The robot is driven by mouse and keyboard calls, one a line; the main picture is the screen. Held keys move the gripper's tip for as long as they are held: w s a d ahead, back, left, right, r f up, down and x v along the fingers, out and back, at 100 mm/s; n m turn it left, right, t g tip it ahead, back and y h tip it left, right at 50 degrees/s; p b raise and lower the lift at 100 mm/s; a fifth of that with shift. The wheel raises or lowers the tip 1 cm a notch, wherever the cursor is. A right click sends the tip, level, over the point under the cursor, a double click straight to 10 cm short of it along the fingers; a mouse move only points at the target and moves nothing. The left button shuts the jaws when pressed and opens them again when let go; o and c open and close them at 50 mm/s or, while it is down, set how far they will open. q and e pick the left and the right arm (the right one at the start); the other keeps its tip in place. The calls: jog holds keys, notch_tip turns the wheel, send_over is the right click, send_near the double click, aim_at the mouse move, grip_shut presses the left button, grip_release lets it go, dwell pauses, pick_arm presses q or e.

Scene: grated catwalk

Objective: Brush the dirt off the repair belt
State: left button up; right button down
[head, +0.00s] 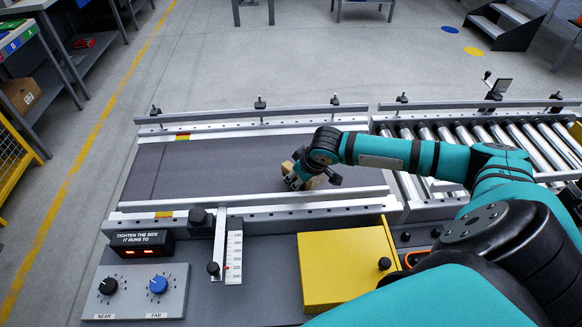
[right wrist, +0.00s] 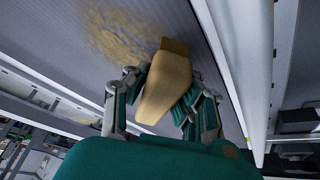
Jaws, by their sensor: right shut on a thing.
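The repair belt (head: 220,165) is a dark grey flat belt between two metal side rails. My right gripper (head: 308,180) is low over the belt near its right end. In the right wrist view, the gripper (right wrist: 160,100) is shut on a tan wooden brush (right wrist: 164,85), with one finger on each side. The brush's lower side is hidden, so I cannot tell if it touches the belt. A patch of sandy brown dirt (right wrist: 125,35) lies on the belt just beyond and left of the brush in that view. My left gripper is not in view.
A roller conveyor (head: 480,135) adjoins the belt on the right. In front are a yellow box (head: 345,268), a slider scale (head: 233,258), a panel with NEAR and FAR knobs (head: 135,292) and a sign display (head: 139,244). The belt's left part is clear.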

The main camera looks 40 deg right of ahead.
jog(key=shift+s+d+p, duration=0.3)
jog(key=shift+d+p, duration=0.05)
jog(key=shift+d, duration=0.15)
jog(key=shift+s+d+p, duration=0.25)
jog(key=shift+d+p, duration=0.1)
jog(key=shift+d, duration=0.1)
jog(key=shift+s+d+f+p, duration=0.15)
jog(key=shift+s+d+p, duration=0.3)
jog(key=shift+d, duration=0.2)
